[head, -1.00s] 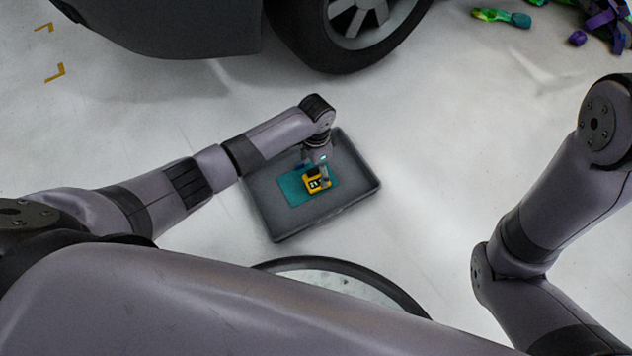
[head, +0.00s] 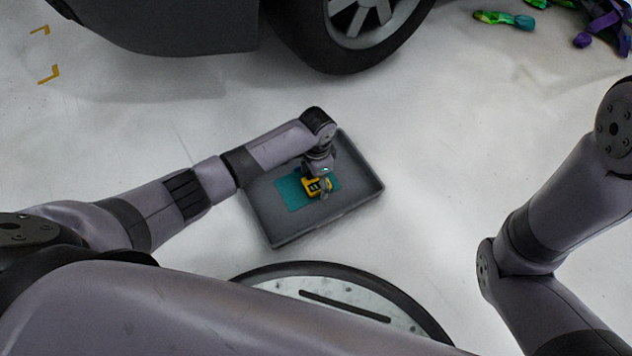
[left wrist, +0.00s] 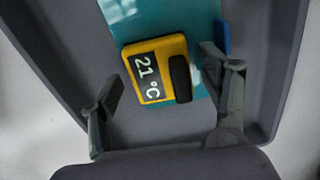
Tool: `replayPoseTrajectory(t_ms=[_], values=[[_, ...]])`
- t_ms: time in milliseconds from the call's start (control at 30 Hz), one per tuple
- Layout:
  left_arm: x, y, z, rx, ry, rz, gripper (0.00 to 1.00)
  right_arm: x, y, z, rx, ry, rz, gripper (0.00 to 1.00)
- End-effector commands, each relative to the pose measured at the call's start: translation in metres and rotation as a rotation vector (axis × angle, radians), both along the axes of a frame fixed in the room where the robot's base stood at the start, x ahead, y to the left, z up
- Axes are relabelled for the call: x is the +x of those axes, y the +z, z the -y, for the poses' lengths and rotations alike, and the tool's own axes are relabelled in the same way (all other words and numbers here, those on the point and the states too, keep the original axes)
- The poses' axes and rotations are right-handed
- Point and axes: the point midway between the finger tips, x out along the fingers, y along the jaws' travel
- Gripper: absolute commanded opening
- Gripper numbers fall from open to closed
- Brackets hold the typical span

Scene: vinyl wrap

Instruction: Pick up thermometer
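The thermometer (head: 311,187) is a small yellow box with a black display. It lies on a teal sheet (head: 291,193) inside a grey tray (head: 283,235). In the left wrist view the thermometer (left wrist: 143,77) reads "21 °C" and has a dark raised part at its right end. My left gripper (left wrist: 163,80) is open, with one finger on each side of the thermometer. The right finger looks very near its dark end; the left finger stands clear. I cannot tell whether they touch. In the head view my left gripper (head: 321,186) partly covers the thermometer. My right gripper is out of view.
A car wheel (head: 352,38) and body stand beyond the tray. Green and purple items (head: 505,19) lie at the far right. A round black-rimmed object (head: 340,278) is in front of the tray. The floor right of the tray is clear. A blue piece (left wrist: 223,38) shows beside the sheet.

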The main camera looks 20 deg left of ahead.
Motion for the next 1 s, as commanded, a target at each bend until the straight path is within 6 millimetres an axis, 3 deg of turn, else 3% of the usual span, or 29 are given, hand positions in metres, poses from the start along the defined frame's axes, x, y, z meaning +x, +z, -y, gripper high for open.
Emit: replayPoseTrajectory(t_ms=[667, 1000], values=[[-0.0001, -0.0002, -0.0002, 0.000, 0.000, 0.000, 0.22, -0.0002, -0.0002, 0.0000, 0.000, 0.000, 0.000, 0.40], [0.0001, 0.0035, 0.0000, 0.000, 0.000, 0.000, 0.21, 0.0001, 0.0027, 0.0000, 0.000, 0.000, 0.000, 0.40]])
